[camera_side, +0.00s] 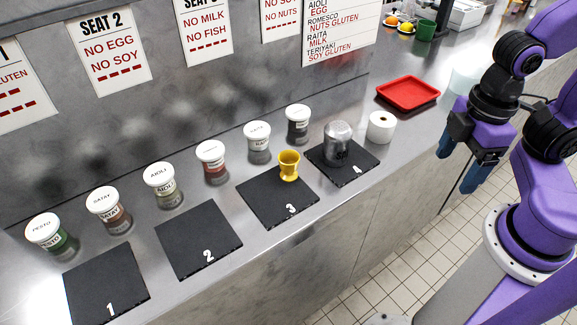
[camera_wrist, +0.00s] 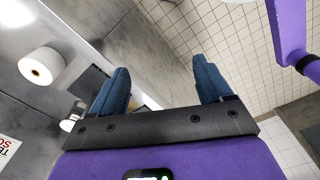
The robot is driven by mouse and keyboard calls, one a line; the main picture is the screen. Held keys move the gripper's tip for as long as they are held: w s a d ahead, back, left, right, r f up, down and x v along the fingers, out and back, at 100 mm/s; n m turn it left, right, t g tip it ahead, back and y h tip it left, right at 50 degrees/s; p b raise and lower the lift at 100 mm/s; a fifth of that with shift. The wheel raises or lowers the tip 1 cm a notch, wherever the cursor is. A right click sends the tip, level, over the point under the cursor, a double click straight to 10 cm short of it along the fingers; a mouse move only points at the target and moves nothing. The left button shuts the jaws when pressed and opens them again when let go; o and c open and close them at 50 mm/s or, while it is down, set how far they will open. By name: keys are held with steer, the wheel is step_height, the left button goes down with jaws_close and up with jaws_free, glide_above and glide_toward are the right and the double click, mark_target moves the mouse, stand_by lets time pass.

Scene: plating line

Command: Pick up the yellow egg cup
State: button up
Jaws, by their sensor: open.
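The yellow egg cup (camera_side: 289,166) stands upright on the black slate marked 3 (camera_side: 277,199), near its back right corner. My gripper (camera_side: 474,170) is at the right in the side view, off the counter's front edge and well to the right of the egg cup. In the wrist view my gripper (camera_wrist: 162,88) shows its two blue fingers wide apart with nothing between them. A sliver of yellow shows beside the left finger there, too small to tell if it is the egg cup.
A metal shaker (camera_side: 337,143) stands on slate 4 (camera_side: 347,173), right of the egg cup. A white paper roll (camera_side: 381,127) and red tray (camera_side: 408,93) lie farther right. Labelled jars (camera_side: 257,142) line the back. Slate 2 (camera_side: 198,240) and slate 1 (camera_side: 106,286) are bare.

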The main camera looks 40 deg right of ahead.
steer(key=w+a+f+n+t+h, duration=0.2)
steer(key=w+a+n+t+h, duration=0.15)
steer(key=w+a, duration=0.6)
steer(key=w+a+f+n+t+h, duration=0.1)
steer(key=w+a+n+t+h, duration=0.1)
steer(key=w+a+n+h, duration=0.5)
steer(key=n+t, duration=0.1)
steer(key=t, duration=0.2)
glide_toward(291, 155)
steer(key=shift+h, duration=0.25)
steer(key=x, duration=0.5)
steer(key=shift+w+a+f, duration=0.1)
steer(key=shift+w+a, duration=0.15)
steer(key=shift+w, duration=0.1)
steer(key=shift+s+x, duration=0.15)
steer(key=shift+x, duration=1.15)
steer(key=shift+s+x, duration=0.2)
steer(key=shift+x, duration=1.1)
steer(key=shift+d+f, duration=0.1)
steer(key=shift+d, duration=0.05)
steer(key=c, duration=1.1)
